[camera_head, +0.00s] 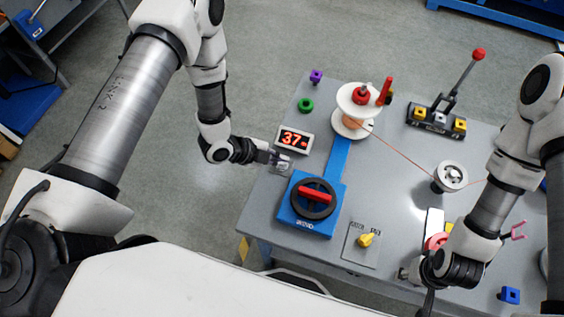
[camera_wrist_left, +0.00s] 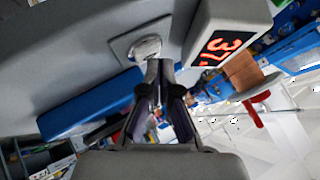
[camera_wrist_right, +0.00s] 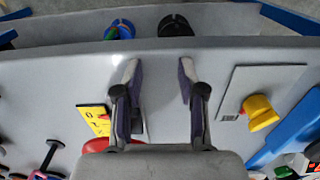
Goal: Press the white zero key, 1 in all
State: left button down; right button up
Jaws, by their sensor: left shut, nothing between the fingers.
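The white zero key (camera_wrist_left: 148,46) is a pale round button on a small square plate beside the display; the left gripper largely covers it in the head view. My left gripper (camera_head: 284,160) is shut and empty, with its tips right at the key. In the left wrist view the closed tips (camera_wrist_left: 160,65) overlap the key's edge; I cannot tell if they touch it. The display (camera_head: 293,139) reads 37 in red-orange digits. My right gripper (camera_wrist_right: 158,68) is open and empty above the table's near part.
A blue unit with a red-handled black dial (camera_head: 314,197) stands just below the key. A white spool (camera_head: 352,110) feeds copper wire to a pulley (camera_head: 450,176). A yellow knob (camera_head: 366,239) sits on a plate. A red-topped lever (camera_head: 478,54) stands at the back.

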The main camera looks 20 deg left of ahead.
pick_arm(q)
jog(key=shift+f+b, duration=0.3)
jog(key=shift+f, duration=0.15)
pick_arm(e)
jog(key=shift+f, duration=0.4)
pick_arm(q)
jog(key=shift+r+p, duration=0.7)
jog(key=shift+r, duration=0.2)
pick_arm(e)
jog(key=shift+r, duration=0.65)
jog(key=shift+r, duration=0.1)
pick_arm(q)
notch_tip(320, 180, up, 5)
jog(key=p, duration=0.3)
jog(key=shift+r+p, duration=0.1)
jog(key=shift+p, duration=0.3)
pick_arm(e)
notch_tip(320, 180, up, 4)
jog(key=shift+f, duration=0.2)
